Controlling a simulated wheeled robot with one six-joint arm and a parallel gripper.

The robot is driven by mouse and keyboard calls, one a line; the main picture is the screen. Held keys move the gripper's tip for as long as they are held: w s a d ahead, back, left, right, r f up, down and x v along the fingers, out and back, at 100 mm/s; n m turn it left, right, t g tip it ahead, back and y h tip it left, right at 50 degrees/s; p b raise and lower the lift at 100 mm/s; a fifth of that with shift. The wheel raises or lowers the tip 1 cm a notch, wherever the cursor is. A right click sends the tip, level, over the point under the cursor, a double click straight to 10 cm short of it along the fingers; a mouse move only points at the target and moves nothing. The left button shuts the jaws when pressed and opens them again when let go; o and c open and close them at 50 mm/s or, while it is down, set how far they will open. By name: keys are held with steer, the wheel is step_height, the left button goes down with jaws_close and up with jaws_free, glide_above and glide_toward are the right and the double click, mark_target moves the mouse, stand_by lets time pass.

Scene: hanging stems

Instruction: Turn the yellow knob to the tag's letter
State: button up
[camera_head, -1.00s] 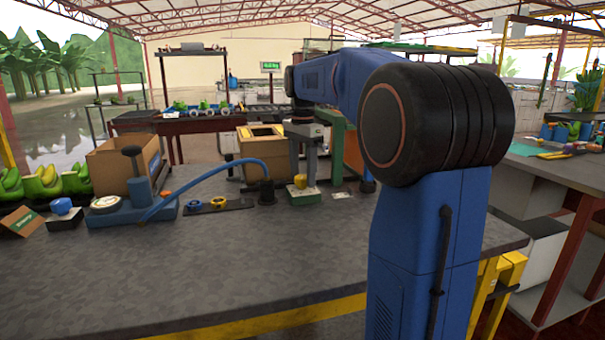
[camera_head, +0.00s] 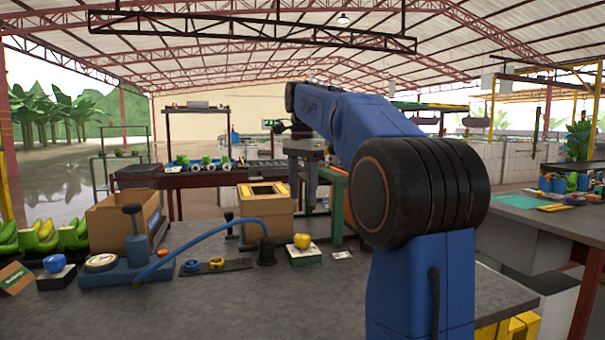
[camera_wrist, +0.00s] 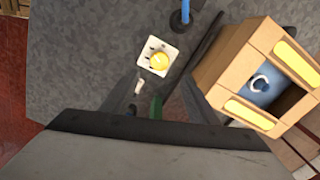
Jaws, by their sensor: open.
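The yellow knob (camera_head: 302,241) sits on a small block with a white top and green side (camera_head: 304,256), near the bench's far edge. In the wrist view the knob (camera_wrist: 160,62) is round, on a white plate (camera_wrist: 146,51) with small dark marks around it. A small white tag (camera_head: 343,254) lies right of the block; it also shows in the wrist view (camera_wrist: 138,87). Its letter is too small to read. My gripper (camera_head: 303,205) points down, open and empty, above the knob and apart from it. My gripper's grey body fills the bottom of the wrist view.
A black post with a blue hose (camera_head: 265,252) is close on the left. The front bench is clear.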

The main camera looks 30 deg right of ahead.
steer(key=shift+r, duration=2.7)
